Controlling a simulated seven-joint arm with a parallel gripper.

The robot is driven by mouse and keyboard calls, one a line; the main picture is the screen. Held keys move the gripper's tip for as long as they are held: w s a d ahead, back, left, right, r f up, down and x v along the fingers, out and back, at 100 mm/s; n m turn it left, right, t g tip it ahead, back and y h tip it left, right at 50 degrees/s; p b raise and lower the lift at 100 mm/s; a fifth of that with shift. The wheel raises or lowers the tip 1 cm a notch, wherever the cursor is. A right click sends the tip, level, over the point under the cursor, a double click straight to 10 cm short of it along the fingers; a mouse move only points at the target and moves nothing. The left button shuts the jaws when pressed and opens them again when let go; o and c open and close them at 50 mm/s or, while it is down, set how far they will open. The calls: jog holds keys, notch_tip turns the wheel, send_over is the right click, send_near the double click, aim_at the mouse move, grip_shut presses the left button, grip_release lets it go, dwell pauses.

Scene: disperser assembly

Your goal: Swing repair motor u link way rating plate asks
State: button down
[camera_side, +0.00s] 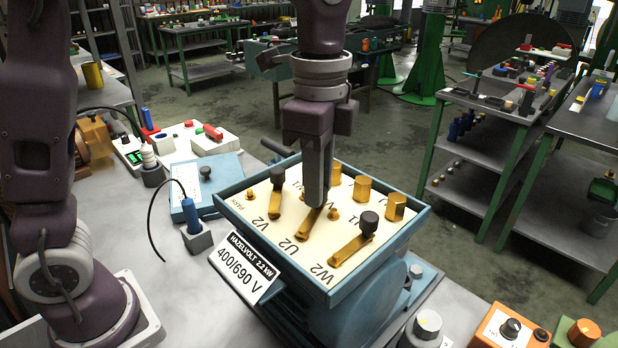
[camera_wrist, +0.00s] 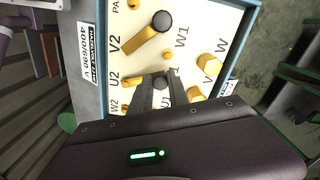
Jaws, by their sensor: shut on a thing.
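The rating plate (camera_side: 245,266) on the motor's near side reads HAZELVOLT 2.2 kW, 400/690 V. The open blue terminal box (camera_side: 400,240) has a cream board marked V2, U2, W2 and W1. My gripper (camera_side: 316,200) points down at mid-board. In the wrist view its fingers (camera_wrist: 160,86) are shut on the dark knob of the middle brass link (camera_side: 308,222), whose end lies by U2. A second brass link (camera_side: 274,205) with a black knob lies by V2. A third brass link (camera_side: 350,250) with a black knob runs from W2. The fingers hide the middle link's far end.
Tall brass posts (camera_side: 396,206) stand along the board's far right. A blue-handled tool in a grey block (camera_side: 196,234) and a light blue case (camera_side: 205,172) stand left of the motor. An orange switch box (camera_side: 508,328) stands front right.

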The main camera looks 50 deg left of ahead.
jog(key=shift+w+d+r+m, duration=0.1)
jog(key=shift+d+m, duration=0.3)
jog(key=shift+m, duration=0.4)
jog(key=shift+w+d+f+m, duration=0.15)
jog(key=shift+d+m, duration=0.25)
jog(key=shift+m, duration=0.4)
jog(key=shift+w+d+r+m, duration=0.15)
jog(key=shift+d+m, duration=0.25)
jog(key=shift+m, duration=0.4)
jog(key=shift+d, duration=0.1)
jog(key=c, duration=1.3)
grip_release()
jog(key=shift+s, duration=0.1)
jog(key=shift+o, duration=0.2)
notch_tip(320, 180, up, 7)
jog(key=s+a+n+t, duration=0.3)
jog(key=s+a+n, duration=0.5)
jog(key=s, duration=0.1)
jog(key=s+a+f+n+t, duration=0.2)
jog(key=s+a+f+n, duration=0.2)
jog(key=s+f+n, duration=0.3)
jog(key=s+n, duration=0.1)
jog(key=n, duration=0.2)
jog(key=shift+s+a+t, duration=0.2)
jog(key=shift+s+t, duration=0.1)
jog(key=shift+s, duration=0.1)
